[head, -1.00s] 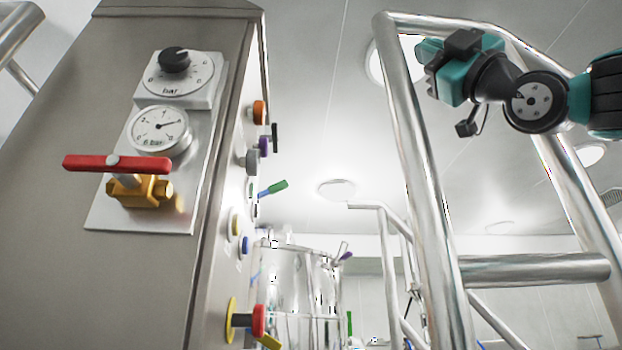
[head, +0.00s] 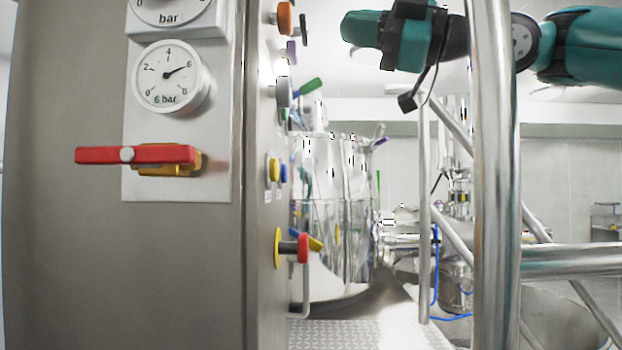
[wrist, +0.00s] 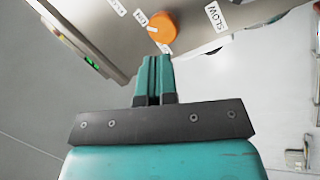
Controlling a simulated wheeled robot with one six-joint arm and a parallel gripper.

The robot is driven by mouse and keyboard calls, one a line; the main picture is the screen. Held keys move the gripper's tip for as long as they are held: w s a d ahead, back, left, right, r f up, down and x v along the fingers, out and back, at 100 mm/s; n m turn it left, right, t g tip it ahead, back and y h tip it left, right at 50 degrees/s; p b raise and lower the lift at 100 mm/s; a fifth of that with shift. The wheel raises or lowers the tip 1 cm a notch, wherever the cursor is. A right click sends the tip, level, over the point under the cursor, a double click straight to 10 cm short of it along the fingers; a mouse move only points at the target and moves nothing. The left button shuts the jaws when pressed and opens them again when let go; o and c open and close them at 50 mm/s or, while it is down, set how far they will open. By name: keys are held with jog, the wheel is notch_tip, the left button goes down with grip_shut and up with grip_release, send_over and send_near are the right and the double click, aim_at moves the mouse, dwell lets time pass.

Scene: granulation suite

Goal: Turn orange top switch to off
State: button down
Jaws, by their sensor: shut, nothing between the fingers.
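The orange top switch (head: 285,18) is a round knob high on the narrow side face of the steel cabinet. In the wrist view the orange knob (wrist: 162,27) lies just beyond my fingertips, with labels around it, one reading "SLOW". I cannot read its set position with certainty. My gripper (head: 345,27) is at the same height, right of the knob, with a gap between them in the head view. In the wrist view my teal fingers (wrist: 155,62) are together and hold nothing; whether they touch the knob is unclear.
A dark knob (head: 304,29) is close beside the orange one. Below are a green-handled switch (head: 308,87), yellow and blue buttons and a red emergency knob (head: 303,248). A steel rail post (head: 492,180) stands in front of my arm. A red-handled valve (head: 135,155) is on the cabinet front.

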aim_at(281, 19)
jog(key=shift+s+a+f+n+g+p, duration=0.2)
jog(key=shift+a+g, duration=0.25)
jog(key=shift+a, duration=0.85)
jog(key=shift+s+a+r+n+g+p, duration=0.15)
jog(key=shift+s+a+n+g, duration=0.2)
jog(key=shift+a, duration=0.9)
jog(key=shift+s+a+f+n+g+p, duration=0.15)
jog(key=shift+a+g, duration=0.35)
jog(key=shift+a, duration=0.8)
jog(key=shift+r, duration=0.1)
jog(key=shift+w+r, duration=0.1)
jog(key=shift+r, duration=0.05)
jog(key=shift+w+f, duration=0.1)
jog(key=shift+f, duration=0.1)
jog(key=shift+w+f+b, duration=0.45)
jog(key=shift+w+b, duration=0.05)
jog(key=shift+b, duration=0.25)
jog(key=shift+w, duration=0.2)
jog(key=shift+w+f, duration=0.1)
jog(key=shift+w, duration=0.35)
